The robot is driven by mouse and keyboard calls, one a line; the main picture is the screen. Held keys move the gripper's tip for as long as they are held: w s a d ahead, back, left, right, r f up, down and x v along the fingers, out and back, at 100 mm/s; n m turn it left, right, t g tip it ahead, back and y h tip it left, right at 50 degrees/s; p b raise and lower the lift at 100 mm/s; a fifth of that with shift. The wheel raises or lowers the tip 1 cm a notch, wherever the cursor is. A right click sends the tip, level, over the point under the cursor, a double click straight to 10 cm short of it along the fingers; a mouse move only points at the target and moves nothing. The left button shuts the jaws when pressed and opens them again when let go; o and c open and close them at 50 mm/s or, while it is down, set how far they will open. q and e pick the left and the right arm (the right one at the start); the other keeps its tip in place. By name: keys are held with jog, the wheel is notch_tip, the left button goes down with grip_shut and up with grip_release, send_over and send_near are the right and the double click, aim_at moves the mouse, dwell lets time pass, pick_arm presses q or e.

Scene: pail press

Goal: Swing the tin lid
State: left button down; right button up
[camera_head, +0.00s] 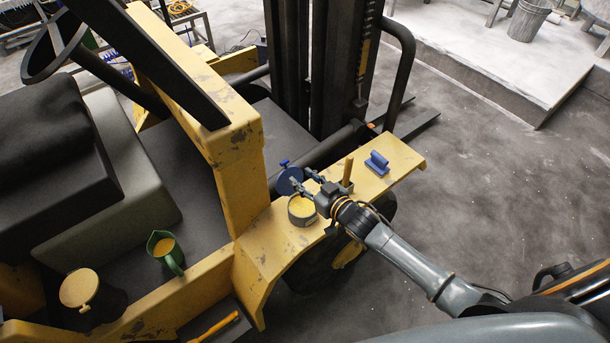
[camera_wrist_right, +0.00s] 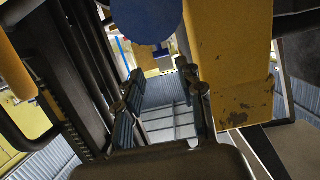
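The round tin (camera_head: 301,211) with yellow contents stands on the forklift's yellow fender, and its mouth is uncovered. The blue round lid (camera_head: 289,181) stands raised at the tin's far edge, with a small blue knob (camera_head: 285,163) behind it. The lid also shows at the top of the right wrist view (camera_wrist_right: 146,16). My right gripper (camera_head: 302,180) is just above the tin, close to the lid's right side. In the wrist view its two fingers (camera_wrist_right: 161,80) are spread with nothing between them. I cannot tell whether a finger touches the lid. My left gripper is out of view.
A blue press-like block (camera_head: 377,164) and a yellow upright handle (camera_head: 348,170) stand right of the tin on the fender (camera_head: 277,240). A green jug (camera_head: 164,247) and a dark pail with a yellow top (camera_head: 79,288) are at the lower left. The forklift mast (camera_head: 340,65) rises behind.

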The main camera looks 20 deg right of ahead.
aim_at(286, 163)
jog(key=b+x, duration=0.6)
jog(key=x, duration=0.2)
jog(key=shift+w+b, duration=0.3)
jog(key=shift+b, duration=0.05)
jog(key=shift+s+r+p, duration=0.15)
jog(key=shift+r+p, duration=0.05)
jog(key=shift+p, duration=0.25)
jog(key=c, duration=0.4)
jog(key=shift+c, duration=1.4)
jog(key=shift+s+d+r+p, duration=0.15)
jog(key=shift+s+r+p, duration=0.15)
jog(key=shift+p, duration=0.15)
jog(key=shift+p+v, duration=0.8)
jog(key=shift+v, duration=0.3)
jog(key=shift+s+d+f, duration=0.1)
jog(key=shift+s+f, duration=0.2)
jog(key=shift+s, duration=0.1)
